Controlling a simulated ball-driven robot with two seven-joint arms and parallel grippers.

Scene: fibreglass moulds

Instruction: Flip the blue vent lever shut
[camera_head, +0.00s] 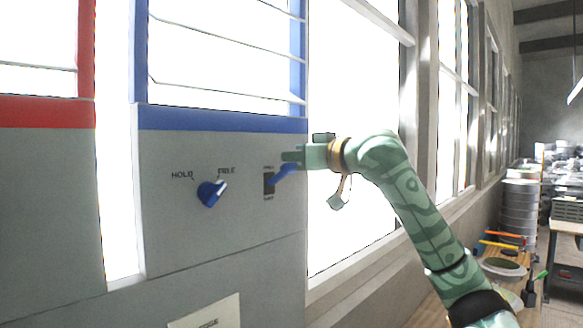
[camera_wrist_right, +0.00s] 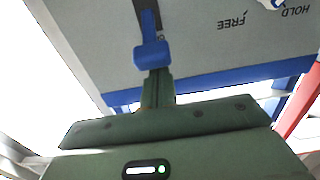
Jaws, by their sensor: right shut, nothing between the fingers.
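The blue vent lever (camera_head: 285,172) sticks out of a dark slot on the grey panel (camera_head: 220,240), angled up and to the right. Small labels sit above and below the slot, too small to read surely. My right gripper (camera_head: 291,156) is shut and empty, its fingertips just above the lever's outer end. In the right wrist view, which is upside down, the lever's blue end (camera_wrist_right: 152,55) lies right at the shut fingertips (camera_wrist_right: 157,82). I cannot tell whether they touch. My left gripper is not in view.
A blue knob (camera_head: 211,193) sits left of the lever, between the HOLD and FREE labels. A blue-framed unit rises above the panel, and a red-framed one (camera_head: 45,112) stands at left. Bright windows lie behind. A wooden bench with tools (camera_head: 500,245) is at lower right.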

